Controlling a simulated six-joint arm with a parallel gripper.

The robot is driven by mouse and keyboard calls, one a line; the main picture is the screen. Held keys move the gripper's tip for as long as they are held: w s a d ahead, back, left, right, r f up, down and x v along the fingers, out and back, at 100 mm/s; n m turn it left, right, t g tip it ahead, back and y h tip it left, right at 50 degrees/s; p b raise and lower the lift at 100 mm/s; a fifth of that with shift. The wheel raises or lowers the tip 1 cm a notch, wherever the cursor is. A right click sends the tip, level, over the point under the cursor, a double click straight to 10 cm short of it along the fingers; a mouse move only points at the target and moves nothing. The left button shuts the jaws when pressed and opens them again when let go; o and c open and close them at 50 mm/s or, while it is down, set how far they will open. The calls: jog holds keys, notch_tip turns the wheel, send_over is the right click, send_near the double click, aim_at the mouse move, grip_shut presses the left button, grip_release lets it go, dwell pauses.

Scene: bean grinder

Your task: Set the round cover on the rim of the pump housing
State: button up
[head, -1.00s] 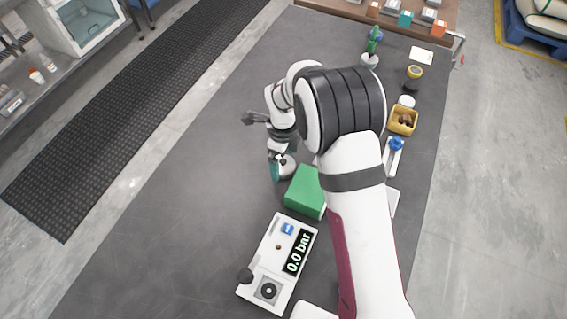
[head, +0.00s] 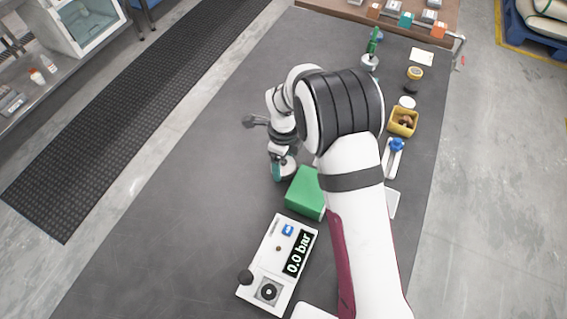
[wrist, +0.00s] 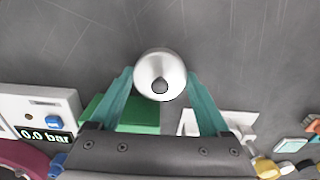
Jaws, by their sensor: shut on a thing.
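A round silvery piece with a dark knob in its middle, which looks like the round cover (wrist: 160,67), sits between the tips of my gripper (wrist: 161,82) in the wrist view. My gripper is shut on its sides. In the head view, my gripper (head: 283,170) is low over the table just beyond the green block, with the cover (head: 290,174) partly hidden by the fingers and wrist. What lies directly under the cover is hidden. I cannot tell for sure which thing is the pump housing.
A green block (head: 306,193) stands close to my gripper. A white unit reading 0.0 bar (head: 278,265) lies nearer the front. A yellow bin (head: 403,121), a blue-knobbed piece (head: 396,146) and other small items line the right side. The table's left part is clear.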

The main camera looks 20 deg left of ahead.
notch_tip(320, 180, up, 10)
jog(key=shift+f, duration=0.15)
jog(key=d+r+n, duration=0.9)
jog(key=d, duration=0.5)
jog(key=d+r+n, duration=0.9)
jog(key=d, duration=0.5)
jog(key=s+a+f+n, duration=0.1)
jog(key=a+f+n, duration=0.8)
jog(key=a, duration=0.5)
jog(key=s+a+f+n, duration=0.2)
jog(key=a+f+n, duration=0.6)
jog(key=a, duration=0.5)
jog(key=shift+n, duration=0.5)
jog(key=f, duration=1.1)
jog(key=shift+a, duration=0.4)
